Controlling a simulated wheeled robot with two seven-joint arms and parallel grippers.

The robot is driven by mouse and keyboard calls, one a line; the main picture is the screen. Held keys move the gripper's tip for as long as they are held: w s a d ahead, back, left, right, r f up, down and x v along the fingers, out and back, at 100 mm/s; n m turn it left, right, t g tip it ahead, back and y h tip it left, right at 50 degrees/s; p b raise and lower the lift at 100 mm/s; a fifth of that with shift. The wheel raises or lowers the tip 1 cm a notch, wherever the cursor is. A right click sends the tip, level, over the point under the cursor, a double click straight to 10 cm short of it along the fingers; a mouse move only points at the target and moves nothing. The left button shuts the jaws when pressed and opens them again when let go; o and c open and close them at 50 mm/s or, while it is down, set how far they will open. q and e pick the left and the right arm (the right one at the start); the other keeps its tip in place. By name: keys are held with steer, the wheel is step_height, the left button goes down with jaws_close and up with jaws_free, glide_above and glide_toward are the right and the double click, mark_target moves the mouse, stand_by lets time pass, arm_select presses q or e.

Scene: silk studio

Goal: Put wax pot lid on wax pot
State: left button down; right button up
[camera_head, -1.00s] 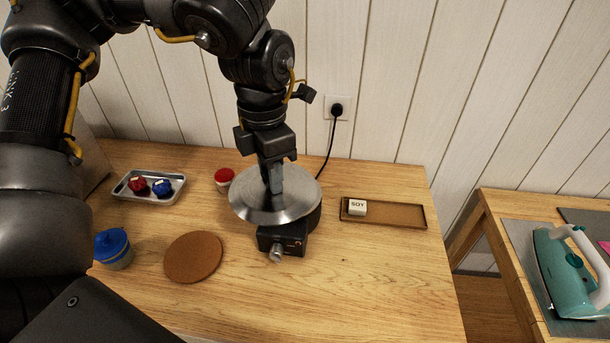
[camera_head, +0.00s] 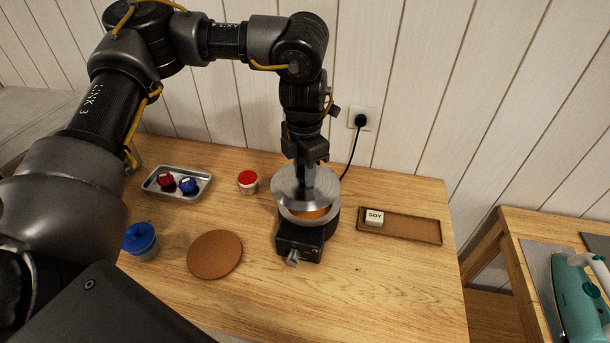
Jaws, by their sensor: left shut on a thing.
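The wax pot (camera_head: 299,242) is a black heater with a knob at its front and a metal rim, standing on the wooden table. Orange wax shows in its opening at the front. The wax pot lid (camera_head: 287,182) is a round silver metal disc. My left gripper (camera_head: 309,186) points down from above and is shut on the lid near its middle. The lid is over the back part of the pot, with the front of the opening uncovered. Whether the lid touches the rim I cannot tell. My right gripper is not in view.
A round cork mat (camera_head: 215,254) and a blue-lidded jar (camera_head: 141,241) are at left. A metal tray (camera_head: 204,191) holds red and blue items. A red-capped jar (camera_head: 248,181) stands behind. A brown tray (camera_head: 419,228) with a SOY block (camera_head: 374,218) is at right.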

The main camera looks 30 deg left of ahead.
arm_select(q)
steer(key=w+f, duration=0.2)
steer(key=f, duration=0.1)
steer(key=w+f, duration=0.1)
steer(key=shift+w+a+f+p, duration=0.15)
steer(key=shift+a+p, duration=0.2)
steer(key=shift+p, duration=0.05)
steer(key=shift+w+a+f+p, duration=0.1)
steer(key=shift+w+f+p, duration=0.05)
steer(key=shift+f+p, duration=0.2)
step_height(320, 180, down, 3)
steer(key=shift+r+p, duration=0.1)
steer(key=shift+p, duration=0.5)
steer(key=shift+f+b, duration=0.4)
steer(key=shift+f, duration=0.3)
steer(key=c, duration=1.1)
jaws_free()
